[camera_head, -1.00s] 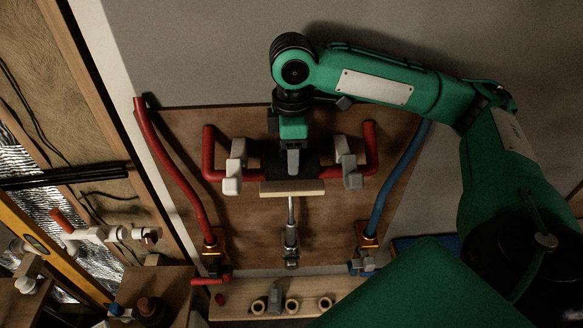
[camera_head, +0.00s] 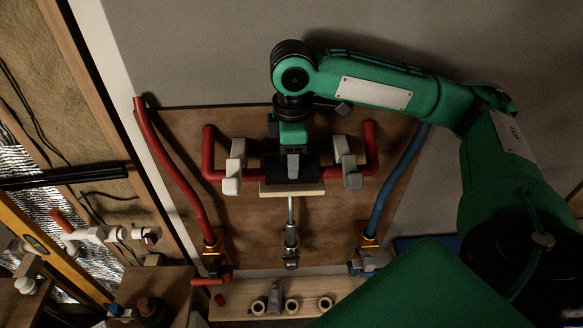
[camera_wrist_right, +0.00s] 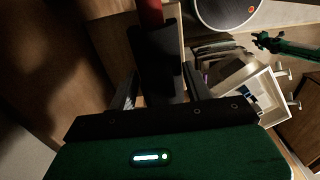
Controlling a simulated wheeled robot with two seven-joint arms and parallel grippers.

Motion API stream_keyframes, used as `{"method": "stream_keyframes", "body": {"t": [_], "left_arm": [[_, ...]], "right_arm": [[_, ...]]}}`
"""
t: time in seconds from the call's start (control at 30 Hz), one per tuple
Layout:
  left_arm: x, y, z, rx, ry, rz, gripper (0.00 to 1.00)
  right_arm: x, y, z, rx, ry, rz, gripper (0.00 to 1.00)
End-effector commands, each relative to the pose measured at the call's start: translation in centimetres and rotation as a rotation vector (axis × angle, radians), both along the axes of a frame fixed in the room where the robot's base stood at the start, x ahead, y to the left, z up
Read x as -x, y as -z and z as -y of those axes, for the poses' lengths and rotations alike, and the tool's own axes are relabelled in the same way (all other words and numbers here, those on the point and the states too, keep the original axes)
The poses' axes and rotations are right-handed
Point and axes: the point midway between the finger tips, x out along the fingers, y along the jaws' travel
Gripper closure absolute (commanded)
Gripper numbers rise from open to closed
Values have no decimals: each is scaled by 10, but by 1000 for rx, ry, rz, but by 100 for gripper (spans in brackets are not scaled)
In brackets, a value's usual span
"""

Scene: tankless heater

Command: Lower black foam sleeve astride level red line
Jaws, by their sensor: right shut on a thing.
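My right gripper (camera_head: 293,163) is shut on the black foam sleeve (camera_head: 310,171), at the middle of the level red line (camera_head: 213,176). The line has upturned ends and runs between two grey clamps. The sleeve is at the line, and the gripper hides part of it; I cannot tell whether it is fully seated around it. In the right wrist view the dark sleeve (camera_wrist_right: 160,48) lies between the fingers, with a piece of the red line (camera_wrist_right: 150,12) beyond it. My left gripper is not in view.
Grey clamps flank the sleeve at left (camera_head: 235,165) and right (camera_head: 347,165). A wooden block (camera_head: 292,189) on a metal post sits just below. A red hose (camera_head: 180,180) and a blue hose (camera_head: 400,178) run down either side. A low wooden rack (camera_head: 255,297) stands in front.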

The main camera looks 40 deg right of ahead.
Motion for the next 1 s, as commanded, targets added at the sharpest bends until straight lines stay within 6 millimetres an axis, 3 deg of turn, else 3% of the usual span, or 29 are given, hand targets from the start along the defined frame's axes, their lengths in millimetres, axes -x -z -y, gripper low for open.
{"method": "stream_keyframes", "body": {"t": [1.0], "left_arm": [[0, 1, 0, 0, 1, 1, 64]], "right_arm": [[0, 12, 0, 0, 0, 0, 82]]}}
